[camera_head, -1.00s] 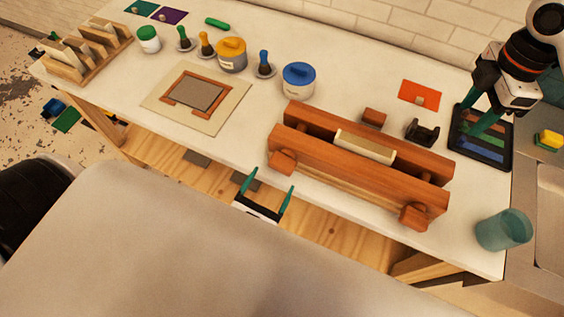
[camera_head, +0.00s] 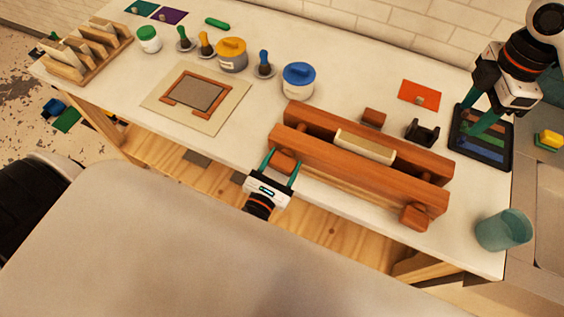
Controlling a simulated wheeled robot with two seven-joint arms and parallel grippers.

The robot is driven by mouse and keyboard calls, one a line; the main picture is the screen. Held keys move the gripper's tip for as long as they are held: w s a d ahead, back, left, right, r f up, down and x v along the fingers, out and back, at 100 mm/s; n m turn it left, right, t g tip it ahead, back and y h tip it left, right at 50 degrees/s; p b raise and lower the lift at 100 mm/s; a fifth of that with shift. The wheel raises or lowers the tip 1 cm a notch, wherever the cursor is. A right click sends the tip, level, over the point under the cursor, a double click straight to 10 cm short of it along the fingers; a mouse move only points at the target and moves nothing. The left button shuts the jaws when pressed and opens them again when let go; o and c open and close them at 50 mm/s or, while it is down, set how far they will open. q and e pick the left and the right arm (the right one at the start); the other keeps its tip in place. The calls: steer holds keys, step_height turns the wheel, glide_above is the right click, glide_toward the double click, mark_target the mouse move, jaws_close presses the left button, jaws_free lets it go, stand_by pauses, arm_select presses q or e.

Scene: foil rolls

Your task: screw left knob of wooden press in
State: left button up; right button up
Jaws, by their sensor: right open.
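The wooden press (camera_head: 350,168) lies along the front edge of the white table, two long reddish beams with a pale block between them. Its left knob (camera_head: 284,161) sticks out of the front beam at the left end. Its right knob (camera_head: 414,217) sticks out at the right end. My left gripper (camera_head: 284,158) comes from the front, one green finger on each side of the left knob, and looks shut on it. My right gripper (camera_head: 480,112) is open and empty above a dark tray (camera_head: 484,158) at the right.
A blue-lidded jar (camera_head: 298,80) and a yellow-lidded jar (camera_head: 231,55) stand behind the press. A small wooden block (camera_head: 374,117) and a black holder (camera_head: 420,131) are behind its right half. A teal cup (camera_head: 504,230) stands at the front right corner. A framed mat (camera_head: 195,97) lies left.

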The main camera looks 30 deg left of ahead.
arm_select(q)
steer(key=shift+c, duration=0.6)
steer(key=shift+m, duration=0.4)
